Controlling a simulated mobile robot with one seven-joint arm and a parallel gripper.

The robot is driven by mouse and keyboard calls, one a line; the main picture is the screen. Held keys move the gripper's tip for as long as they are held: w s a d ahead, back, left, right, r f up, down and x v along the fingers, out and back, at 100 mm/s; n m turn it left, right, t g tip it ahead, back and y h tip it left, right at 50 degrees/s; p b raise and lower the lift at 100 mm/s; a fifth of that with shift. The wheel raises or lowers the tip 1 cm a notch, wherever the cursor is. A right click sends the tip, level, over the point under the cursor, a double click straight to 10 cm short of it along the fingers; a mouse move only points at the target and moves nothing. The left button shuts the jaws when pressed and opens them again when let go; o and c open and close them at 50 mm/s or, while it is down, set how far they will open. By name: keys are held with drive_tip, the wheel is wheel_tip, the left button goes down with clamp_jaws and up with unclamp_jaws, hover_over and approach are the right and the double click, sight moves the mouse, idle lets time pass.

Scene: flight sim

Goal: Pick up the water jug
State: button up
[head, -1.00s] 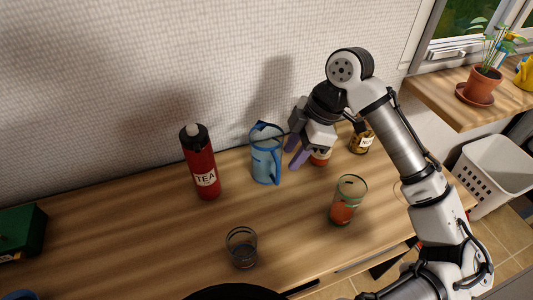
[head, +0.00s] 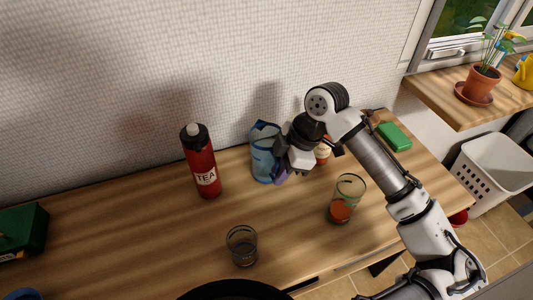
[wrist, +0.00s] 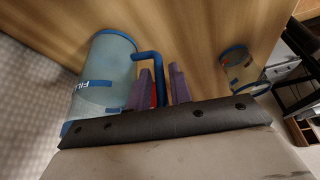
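The water jug (head: 262,160) is a translucent blue jug with a blue rim and handle. It stands upright on the wooden counter near the wall, partly hidden by my gripper in the head view. My gripper (head: 281,178) is at its right side. In the wrist view the jug (wrist: 105,72) is at the left, with its handle reaching right. My gripper's purple fingers (wrist: 160,80) are apart, and the handle shows between them in the picture. I cannot tell whether the fingers touch it.
A red tea bottle (head: 202,163) stands left of the jug. An empty-looking glass (head: 242,247) is in front, and a glass with orange contents (head: 345,200) is to the right. A red-and-white container (head: 322,151) is behind my gripper. A green object (head: 394,136) lies at the counter's right.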

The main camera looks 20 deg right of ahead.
clamp_jaws()
drive_tip(key=shift+r, duration=0.1)
idle(1.0)
